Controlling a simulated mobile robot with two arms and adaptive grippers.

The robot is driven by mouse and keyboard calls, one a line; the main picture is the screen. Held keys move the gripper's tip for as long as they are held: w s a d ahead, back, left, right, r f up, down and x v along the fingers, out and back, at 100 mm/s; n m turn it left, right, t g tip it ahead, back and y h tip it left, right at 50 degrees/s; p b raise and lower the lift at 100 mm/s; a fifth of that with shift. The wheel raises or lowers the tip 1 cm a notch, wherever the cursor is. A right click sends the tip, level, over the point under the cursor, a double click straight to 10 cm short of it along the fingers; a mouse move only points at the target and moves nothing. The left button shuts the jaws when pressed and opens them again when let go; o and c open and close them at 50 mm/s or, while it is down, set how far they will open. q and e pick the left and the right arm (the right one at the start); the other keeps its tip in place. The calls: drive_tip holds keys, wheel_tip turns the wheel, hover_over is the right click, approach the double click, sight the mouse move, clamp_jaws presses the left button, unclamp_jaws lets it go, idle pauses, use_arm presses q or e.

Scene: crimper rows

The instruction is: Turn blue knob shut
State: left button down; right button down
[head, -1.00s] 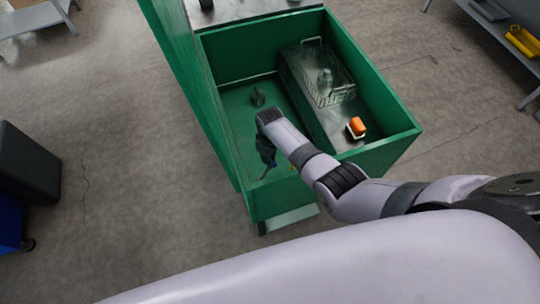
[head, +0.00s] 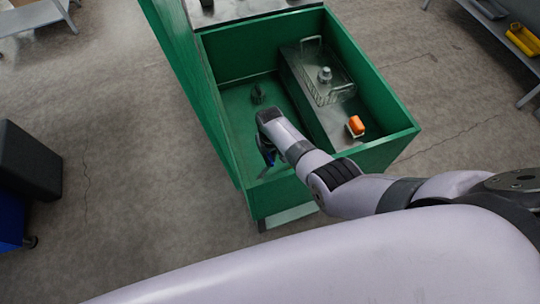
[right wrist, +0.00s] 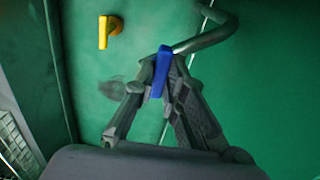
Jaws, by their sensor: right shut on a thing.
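The blue knob (right wrist: 161,72) is a flat blue lever, seen close up in the right wrist view against a green wall. My right gripper (right wrist: 160,62) is shut on it, with one finger on each side. In the head view my right gripper (head: 267,158) is low at the near left part of the green basin, partly hidden by my arm. My left gripper is not in view.
A yellow knob (right wrist: 110,30) is on the same wall, left of the blue one. A bent metal pipe (right wrist: 212,35) runs close to the right. The green basin (head: 395,110) holds a wire basket (head: 330,88) and an orange item (head: 356,125) on a metal ledge.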

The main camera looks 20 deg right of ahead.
idle(0.3)
drive_tip(key=c, duration=1.6)
unclamp_jaws()
drive_tip(key=shift+c, duration=0.2)
wheel_tip(320, 180, up, 12)
